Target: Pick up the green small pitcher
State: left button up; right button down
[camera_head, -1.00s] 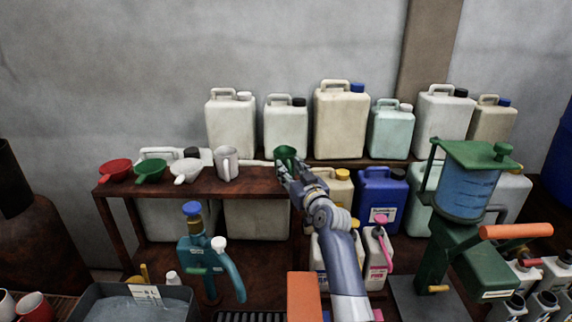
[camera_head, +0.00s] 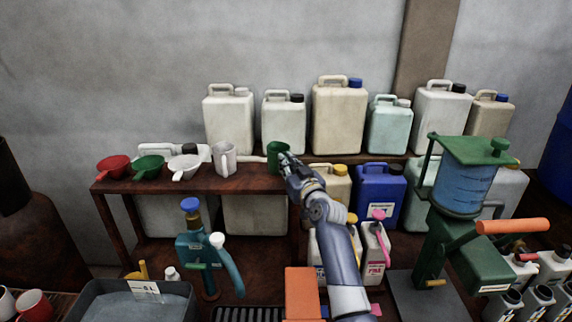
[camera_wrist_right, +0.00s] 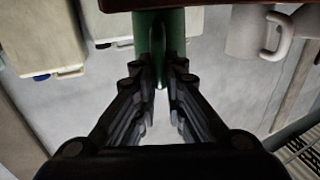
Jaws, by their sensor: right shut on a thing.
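The green small pitcher (camera_head: 275,156) is at the right end of the brown wooden shelf in the head view. It stands upright; I cannot tell whether its base touches the shelf. My right gripper (camera_head: 287,161) reaches it from the right and is shut on it. My left gripper is not in view.
A white pitcher (camera_head: 224,159) stands just left of the green one on the shelf (camera_head: 200,181). Red (camera_head: 113,166), green (camera_head: 148,167) and white (camera_head: 185,167) funnels sit farther left. Large canisters (camera_head: 338,117) stand behind. A green-framed blue vat (camera_head: 465,185) is at the right.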

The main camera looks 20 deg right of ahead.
jog(key=shift+r, duration=0.25)
jog(key=shift+r+b, duration=0.4)
jog(key=shift+r, duration=0.35)
jog(key=shift+r+b, duration=0.35)
jog(key=shift+r, duration=0.55)
jog(key=s+r+b, duration=0.1)
jog(key=s+b, duration=0.2)
jog(key=s, duration=1.3)
jog(key=shift+a+r, duration=0.15)
jog(key=shift+a, duration=0.25)
dwell(0.6)
